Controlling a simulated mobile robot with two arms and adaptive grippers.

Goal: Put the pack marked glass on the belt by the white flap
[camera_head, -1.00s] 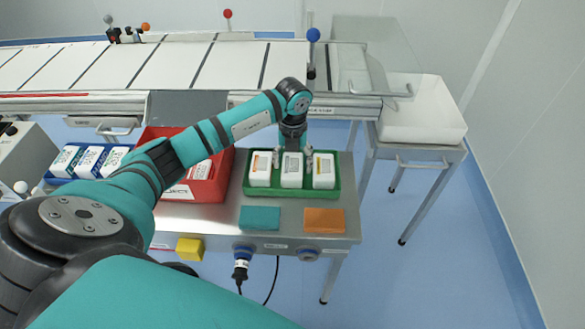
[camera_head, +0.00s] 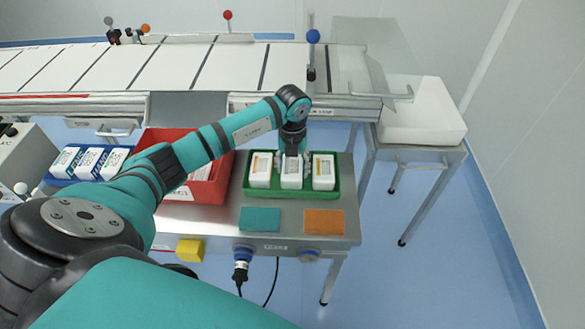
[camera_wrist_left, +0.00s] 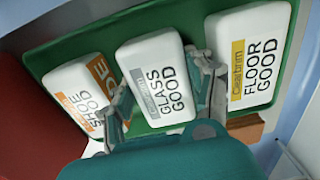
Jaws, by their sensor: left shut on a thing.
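Three white packs stand side by side in the green tray (camera_head: 247,188). In the left wrist view the middle one is the pack marked glass (camera_wrist_left: 157,78), which also shows in the head view (camera_head: 291,178). My left gripper (camera_wrist_left: 165,95) is shut on this pack, with a finger on each side of it, and the pack is in the tray. The belt (camera_head: 228,67) with dark cross bars runs along the back. I cannot make out a white flap for certain. My right gripper is not in view.
Beside the held pack are the shoe pack (camera_wrist_left: 80,92) and the floor pack (camera_wrist_left: 250,58). A red bin (camera_head: 213,188) and a blue tray with several packs (camera_head: 90,162) are to the left. Teal (camera_head: 260,219) and orange (camera_head: 324,222) pads lie in front. A clear cover (camera_head: 375,50) stands at the belt's right end.

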